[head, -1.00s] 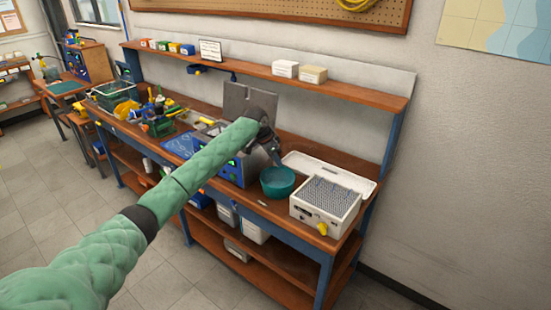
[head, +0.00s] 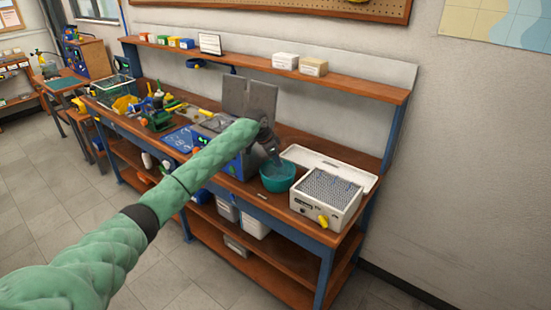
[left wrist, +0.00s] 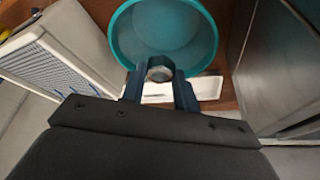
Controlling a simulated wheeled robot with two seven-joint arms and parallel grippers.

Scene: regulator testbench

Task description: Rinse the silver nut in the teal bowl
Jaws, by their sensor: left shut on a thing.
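The teal bowl (head: 279,183) stands on the wooden bench, left of a white box with a grid top. It also shows at the top of the left wrist view (left wrist: 124,42). My left gripper (head: 275,161) points down at the bowl, its fingertips over or just inside the rim; I cannot tell how deep. In the left wrist view its dark fingers (left wrist: 159,80) are shut on the silver nut (left wrist: 160,73), a small grey metal piece between the tips. The nut is too small to make out in the head view. My right gripper is not in view.
The white grid-topped box (head: 325,200) with a yellow knob stands close right of the bowl, a white lid (head: 300,154) behind it. A grey-panelled machine (head: 250,100) stands left of the bowl. Tools and bins crowd the bench's left part. A shelf (head: 345,84) runs above.

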